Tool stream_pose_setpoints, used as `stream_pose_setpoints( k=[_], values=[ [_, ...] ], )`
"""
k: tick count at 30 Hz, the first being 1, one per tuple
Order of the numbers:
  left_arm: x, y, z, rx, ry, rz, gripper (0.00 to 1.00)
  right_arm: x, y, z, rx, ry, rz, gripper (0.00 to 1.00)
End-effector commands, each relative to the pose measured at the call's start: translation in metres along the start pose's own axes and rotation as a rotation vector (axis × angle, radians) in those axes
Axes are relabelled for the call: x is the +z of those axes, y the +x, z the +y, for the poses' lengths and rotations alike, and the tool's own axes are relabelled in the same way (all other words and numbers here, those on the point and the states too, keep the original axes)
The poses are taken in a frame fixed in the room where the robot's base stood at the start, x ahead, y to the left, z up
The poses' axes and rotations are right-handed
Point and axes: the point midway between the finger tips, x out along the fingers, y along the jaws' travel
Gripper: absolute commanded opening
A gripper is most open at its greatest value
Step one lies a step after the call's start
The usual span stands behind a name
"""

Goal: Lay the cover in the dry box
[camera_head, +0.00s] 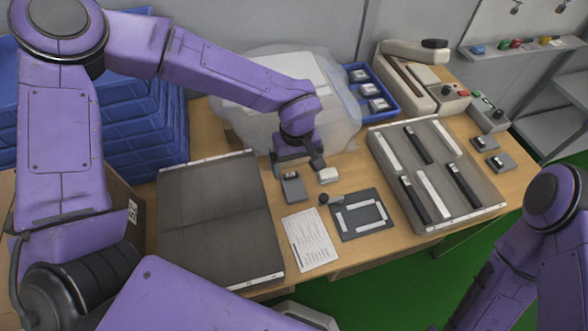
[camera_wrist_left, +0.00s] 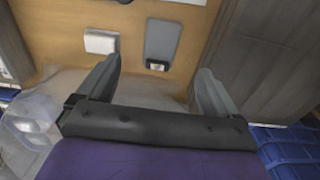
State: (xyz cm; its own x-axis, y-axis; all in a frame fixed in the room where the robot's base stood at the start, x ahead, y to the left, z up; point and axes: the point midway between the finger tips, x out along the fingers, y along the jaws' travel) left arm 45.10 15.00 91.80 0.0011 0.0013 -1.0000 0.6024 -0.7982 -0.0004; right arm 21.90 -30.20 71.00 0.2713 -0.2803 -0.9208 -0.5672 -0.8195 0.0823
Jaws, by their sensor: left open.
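My left gripper (camera_head: 298,167) is open and empty above the table, just behind a grey piece with a small window (camera_head: 293,188) and a small white block (camera_head: 328,175). In the left wrist view the open fingers (camera_wrist_left: 157,88) show with the grey piece (camera_wrist_left: 162,40) and the white block (camera_wrist_left: 102,42) lying apart beyond them. I cannot tell for sure which thing is the cover or the dry box. My right gripper is out of view.
A dark plate with white strips (camera_head: 362,222), a printed sheet (camera_head: 310,240) and a black knob (camera_head: 323,198) lie in front. A clear plastic bag (camera_head: 340,115), a blue bin (camera_head: 385,112) and a beige device (camera_head: 410,85) stand behind. Blue crates (camera_head: 135,120) are stacked at left.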

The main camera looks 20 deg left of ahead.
Motion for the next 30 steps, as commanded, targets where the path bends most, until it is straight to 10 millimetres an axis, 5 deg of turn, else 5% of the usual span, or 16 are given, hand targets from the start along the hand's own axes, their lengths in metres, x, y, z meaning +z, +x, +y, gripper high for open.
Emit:
stream_pose_setpoints(
  k=[18,26,30],
  values=[
    [-0.002,0.101,-0.003,-0.002,0.001,-0.002,0.94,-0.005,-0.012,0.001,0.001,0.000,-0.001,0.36],
    [-0.002,0.106,-0.003,0.001,0.000,-0.001,0.94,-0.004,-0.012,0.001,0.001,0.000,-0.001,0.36],
    [-0.002,0.106,-0.003,0.001,0.000,-0.001,0.48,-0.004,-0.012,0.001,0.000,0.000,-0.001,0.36]
  ],
)
